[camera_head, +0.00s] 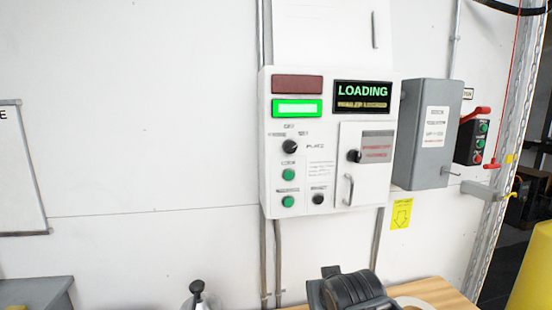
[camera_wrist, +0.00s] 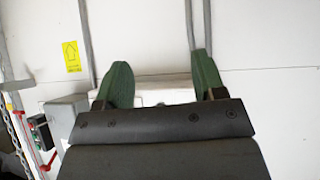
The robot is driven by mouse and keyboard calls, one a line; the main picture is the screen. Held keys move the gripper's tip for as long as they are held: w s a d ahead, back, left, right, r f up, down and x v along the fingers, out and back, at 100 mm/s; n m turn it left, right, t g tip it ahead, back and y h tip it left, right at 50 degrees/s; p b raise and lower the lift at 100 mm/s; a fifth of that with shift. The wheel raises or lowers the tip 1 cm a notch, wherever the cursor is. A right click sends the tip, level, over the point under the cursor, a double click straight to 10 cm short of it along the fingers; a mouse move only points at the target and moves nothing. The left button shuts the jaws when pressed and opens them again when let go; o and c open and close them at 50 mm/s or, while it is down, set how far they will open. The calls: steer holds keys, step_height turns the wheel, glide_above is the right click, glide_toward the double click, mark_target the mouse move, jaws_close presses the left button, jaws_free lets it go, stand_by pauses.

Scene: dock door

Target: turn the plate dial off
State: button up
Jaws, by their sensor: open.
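The plate dial (camera_head: 290,147) is a small round black knob on the white control panel (camera_head: 268,180), with lettering that seems to read "PLATE" to its right. Small blurred labels sit above it; I cannot tell which position it points to. In the wrist view my gripper (camera_wrist: 161,68) shows two green fingers, spread apart with nothing between them. The picture there appears upside down, and a white box edge (camera_wrist: 168,76), likely the panel's, shows behind the fingers. The dial is not clearly visible in that view. I cannot make out my gripper in the head view.
The panel has green buttons (camera_head: 289,175), a lit green lamp (camera_head: 297,108), a "LOADING" display (camera_head: 362,94) and a small door (camera_head: 364,185) with another black knob (camera_head: 354,156). A grey box (camera_head: 428,150) and red-handled switch box (camera_head: 472,140) stand right. A wooden surface (camera_head: 445,291) lies below.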

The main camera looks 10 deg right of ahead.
steer(key=w+d+r+t+b, duration=0.1)
steer(key=w+r+t+b, duration=0.1)
steer(key=w+r+t, duration=0.45)
steer(key=n+t+y+b, duration=0.3)
steer(key=n+t+y, duration=0.1)
steer(key=t, duration=0.2)
glide_toward(293, 150)
steer(key=p+x, duration=0.4)
steer(key=x, duration=0.5)
steer(key=shift+w+a, duration=0.1)
steer(key=shift+w, duration=0.25)
steer(key=shift+r, duration=0.1)
steer(key=c, duration=0.9)
